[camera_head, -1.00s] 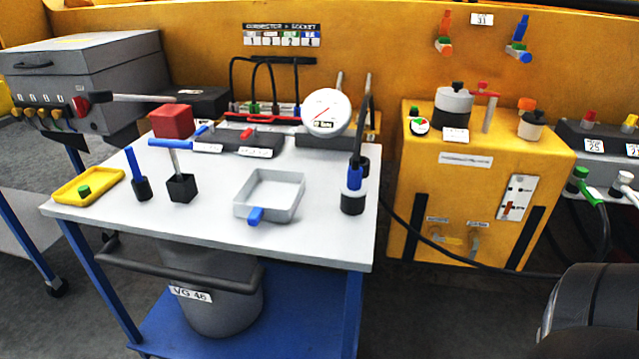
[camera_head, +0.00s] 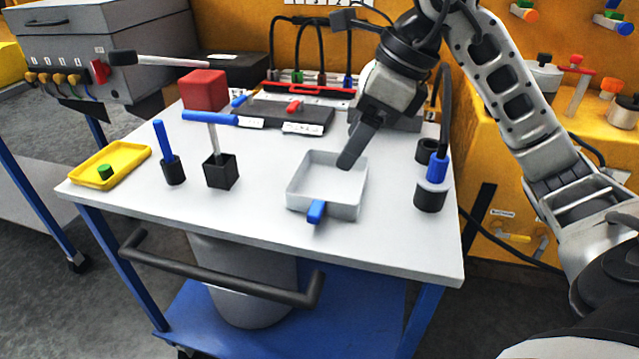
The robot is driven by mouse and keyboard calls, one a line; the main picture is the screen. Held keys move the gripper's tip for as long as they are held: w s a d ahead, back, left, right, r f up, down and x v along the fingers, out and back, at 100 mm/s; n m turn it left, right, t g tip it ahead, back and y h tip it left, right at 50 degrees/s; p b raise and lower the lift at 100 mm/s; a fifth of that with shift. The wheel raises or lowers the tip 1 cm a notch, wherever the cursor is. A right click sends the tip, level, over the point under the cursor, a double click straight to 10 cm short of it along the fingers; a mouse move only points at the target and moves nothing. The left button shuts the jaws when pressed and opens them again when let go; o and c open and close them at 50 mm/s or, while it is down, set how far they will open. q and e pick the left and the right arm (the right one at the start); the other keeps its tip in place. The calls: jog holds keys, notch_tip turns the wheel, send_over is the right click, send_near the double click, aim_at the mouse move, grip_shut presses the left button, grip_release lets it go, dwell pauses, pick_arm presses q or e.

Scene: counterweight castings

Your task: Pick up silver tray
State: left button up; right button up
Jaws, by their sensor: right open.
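The silver tray (camera_head: 298,190) is a small square open box, light grey, with a blue handle (camera_head: 316,211) on its front side. It stands on the white table top and looks empty. My right gripper (camera_head: 352,150) comes in from the right and points down at the tray's back right corner. One finger shows clearly, the other is mostly hidden. My left gripper is not in view.
On the white table (camera_head: 255,235) stand a yellow tray (camera_head: 130,166), a blue-handled tool in a black block (camera_head: 221,172), a blue-topped black holder (camera_head: 172,168), a red cube (camera_head: 204,90) and a black-and-blue cylinder (camera_head: 431,195). The table's front middle is clear.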

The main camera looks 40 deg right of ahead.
send_near(317, 207)
jog(key=shift+h, duration=0.3)
jog(key=b+x, duration=0.1)
jog(key=x, duration=0.4)
jog(key=shift+w, duration=0.1)
jog(key=x, duration=0.4)
jog(key=shift+a, duration=0.35)
jog(key=shift+w+a+f, duration=0.1)
jog(key=shift+f, duration=0.45)
jog(key=c, duration=1.3)
jog(key=shift+r, duration=0.1)
jog(key=shift+c, duration=0.2)
